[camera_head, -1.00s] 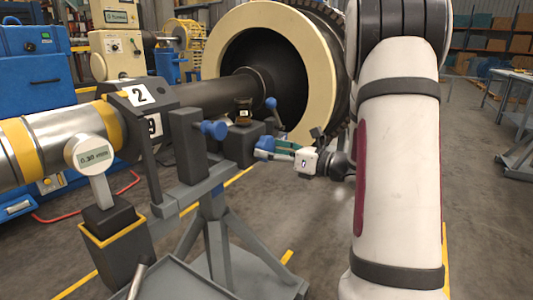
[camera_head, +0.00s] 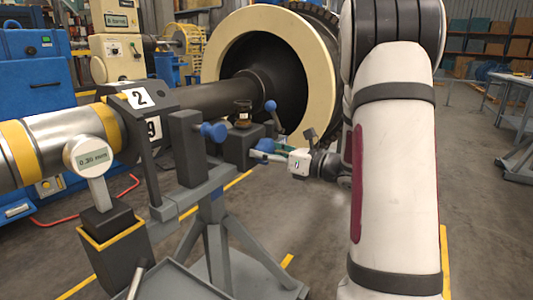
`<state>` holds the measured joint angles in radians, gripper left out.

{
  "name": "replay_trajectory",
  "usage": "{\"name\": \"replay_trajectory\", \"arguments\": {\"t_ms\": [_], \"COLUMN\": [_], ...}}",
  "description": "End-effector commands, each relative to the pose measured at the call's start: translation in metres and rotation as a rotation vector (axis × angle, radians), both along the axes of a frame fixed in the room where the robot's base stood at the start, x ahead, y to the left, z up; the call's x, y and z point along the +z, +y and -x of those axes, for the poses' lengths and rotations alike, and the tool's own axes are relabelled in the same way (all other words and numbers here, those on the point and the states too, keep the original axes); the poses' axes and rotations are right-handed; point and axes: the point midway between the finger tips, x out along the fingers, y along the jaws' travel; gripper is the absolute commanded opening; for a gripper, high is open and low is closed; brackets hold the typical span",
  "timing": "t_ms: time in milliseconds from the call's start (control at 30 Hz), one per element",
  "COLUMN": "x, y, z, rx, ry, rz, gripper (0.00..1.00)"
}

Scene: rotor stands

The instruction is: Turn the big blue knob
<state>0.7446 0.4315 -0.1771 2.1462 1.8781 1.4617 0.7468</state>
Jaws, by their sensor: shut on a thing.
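My gripper (camera_head: 270,153) comes in from the right, low beside the dark block of the rotor stand. Another blue knob (camera_head: 214,131) sticks out to the right from the grey stand post, apart from my gripper. A small blue-ended lever (camera_head: 270,105) stands above the block. The round gauge (camera_head: 90,156) at the left seems to read 0.35 mm.
The rotor shaft (camera_head: 205,98) runs into a large cream ring (camera_head: 227,36) behind my gripper. The grey stand (camera_head: 212,210) and its legs are in front. A dark cup (camera_head: 243,113) sits on the block. Open floor (camera_head: 310,240) lies below my gripper.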

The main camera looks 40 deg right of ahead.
Motion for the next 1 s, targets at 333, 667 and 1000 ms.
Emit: {"name": "replay_trajectory", "arguments": {"t_ms": [333,667,1000], "x": [-0.0022,-0.0032,-0.0025], "y": [0.0001,0.0003,0.0001], "z": [-0.0005,-0.0004,-0.0005], "rx": [0.001,0.002,0.002], "ry": [-0.062,-0.158,-0.232], "rz": [0.169,0.432,0.638], "gripper": [0.31,0.31,0.31]}}
